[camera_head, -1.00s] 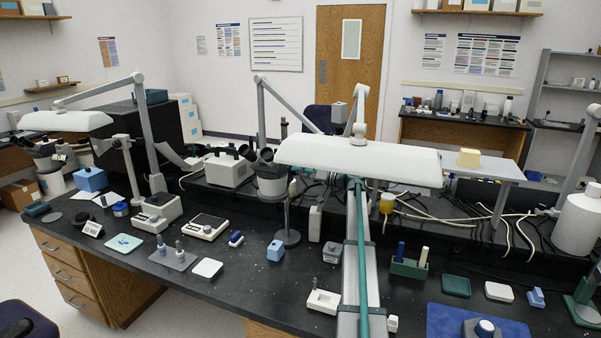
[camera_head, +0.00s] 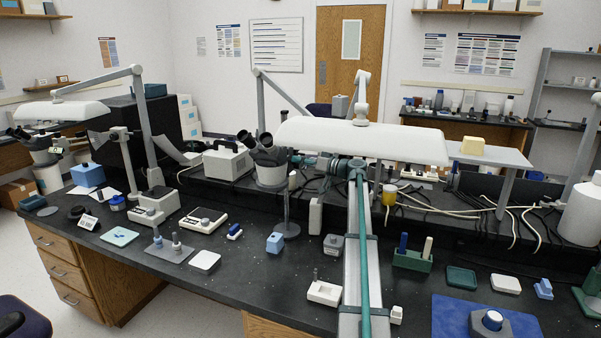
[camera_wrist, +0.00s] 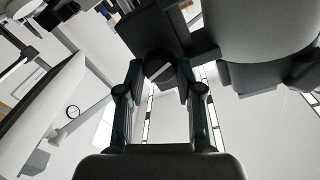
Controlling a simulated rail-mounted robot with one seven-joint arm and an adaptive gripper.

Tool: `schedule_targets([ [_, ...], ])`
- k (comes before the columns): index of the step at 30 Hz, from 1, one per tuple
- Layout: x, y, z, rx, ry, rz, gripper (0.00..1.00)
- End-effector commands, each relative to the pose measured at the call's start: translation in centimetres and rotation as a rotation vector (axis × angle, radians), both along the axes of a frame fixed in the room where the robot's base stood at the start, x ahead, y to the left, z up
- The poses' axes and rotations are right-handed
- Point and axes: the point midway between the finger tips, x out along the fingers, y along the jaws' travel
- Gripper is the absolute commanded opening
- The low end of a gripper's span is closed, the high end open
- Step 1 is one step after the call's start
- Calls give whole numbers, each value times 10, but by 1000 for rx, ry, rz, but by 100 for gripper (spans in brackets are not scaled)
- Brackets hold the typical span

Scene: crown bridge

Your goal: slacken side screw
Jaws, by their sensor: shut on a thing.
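In the wrist view my gripper (camera_wrist: 160,85) has its two dark green fingers on either side of a dark round knob (camera_wrist: 157,68) with a pale stripe, and is shut on it. The knob sits beneath a dark block (camera_wrist: 150,30). I cannot tell for sure that this knob is the side screw. A large grey rounded body (camera_wrist: 262,35) is to the upper right. In the head view my arm reaches up the middle and passes behind a white lamp; the gripper's fingers cannot be made out there. A microscope (camera_head: 268,160) stands left of the arm.
The white lamp head (camera_head: 360,140) hangs across the middle. A green rack (camera_head: 412,258) and blue mat (camera_head: 455,325) lie right of my arm. A white holder (camera_head: 323,292) and blue block (camera_head: 275,242) are left of it. Cables (camera_head: 440,205) trail at the back right.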

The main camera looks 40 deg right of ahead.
Motion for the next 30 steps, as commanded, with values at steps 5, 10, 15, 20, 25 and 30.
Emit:
schedule_targets([
  [5, 0, 0, -9, -109, -67, 0, 1],
  [10, 0, 0, -9, -217, -130, 0, 1],
  [15, 0, 0, -9, -330, -196, 0, 1],
  [20, 0, 0, -9, -443, -262, -1, 1],
  [25, 0, 1, -8, -557, -328, -1, 1],
  [30, -1, 1, -6, -652, -385, -1, 1],
])
